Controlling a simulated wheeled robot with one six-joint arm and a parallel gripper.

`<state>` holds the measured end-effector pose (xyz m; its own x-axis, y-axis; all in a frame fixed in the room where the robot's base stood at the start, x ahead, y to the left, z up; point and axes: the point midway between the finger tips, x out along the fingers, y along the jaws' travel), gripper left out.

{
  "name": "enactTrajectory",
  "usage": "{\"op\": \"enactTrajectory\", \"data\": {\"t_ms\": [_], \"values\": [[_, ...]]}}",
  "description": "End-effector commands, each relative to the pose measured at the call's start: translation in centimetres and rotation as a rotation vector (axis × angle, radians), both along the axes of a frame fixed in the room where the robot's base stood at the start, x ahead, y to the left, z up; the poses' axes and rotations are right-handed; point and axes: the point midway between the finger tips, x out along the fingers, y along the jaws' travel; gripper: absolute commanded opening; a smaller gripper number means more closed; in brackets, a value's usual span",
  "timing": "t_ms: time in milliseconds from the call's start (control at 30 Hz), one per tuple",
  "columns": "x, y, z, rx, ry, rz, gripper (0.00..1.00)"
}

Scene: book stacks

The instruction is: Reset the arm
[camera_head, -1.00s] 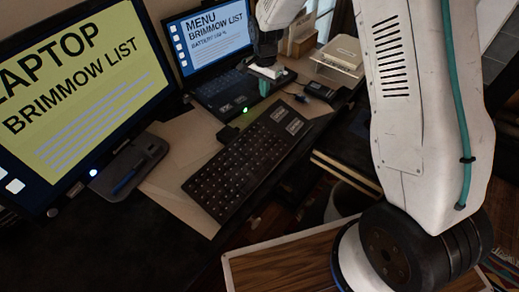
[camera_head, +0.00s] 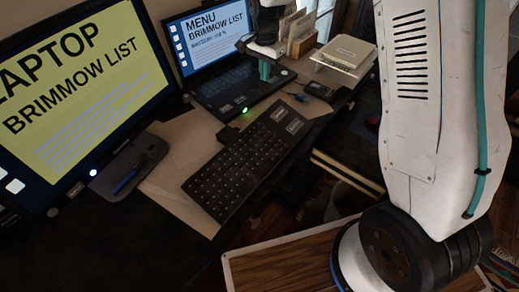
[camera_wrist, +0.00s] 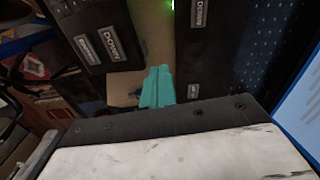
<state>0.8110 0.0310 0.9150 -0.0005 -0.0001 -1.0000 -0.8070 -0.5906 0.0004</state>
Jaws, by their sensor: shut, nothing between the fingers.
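My gripper (camera_head: 264,70) shows in the head view as teal fingertips in front of the laptop (camera_head: 238,88), above the right part of its keyboard. In the wrist view my gripper (camera_wrist: 158,86) is a pair of teal fingers pressed together with nothing between them. My white arm (camera_head: 412,100) rises on the right of the head view and hides part of the scene behind it.
A monitor (camera_head: 85,90) stands at left and a black keyboard (camera_head: 247,162) lies on the desk. A white-topped stack (camera_head: 345,54) and a small dark device (camera_head: 319,91) sit right of the laptop. A wooden board (camera_head: 285,265) lies at the bottom.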

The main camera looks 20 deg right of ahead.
Motion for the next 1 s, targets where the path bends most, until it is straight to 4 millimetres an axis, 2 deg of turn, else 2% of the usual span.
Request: {"op": "enactTrajectory", "data": {"t_ms": [400, 567, 667, 733, 1000], "values": [[0.0, 0.0, 0.0, 0.0, 0.0, 0.003, 0.0], [-0.5, -0.1, -0.1, -0.001, 0.022, 0.094, 0.0], [-3.3, -0.4, -1.0, 0.0, 0.099, 0.221, 0.0], [-6.0, -0.7, 0.2, 0.008, 0.138, 0.326, 0.0], [-14.2, -2.3, 6.3, 0.038, 0.182, 0.588, 0.0]]}}
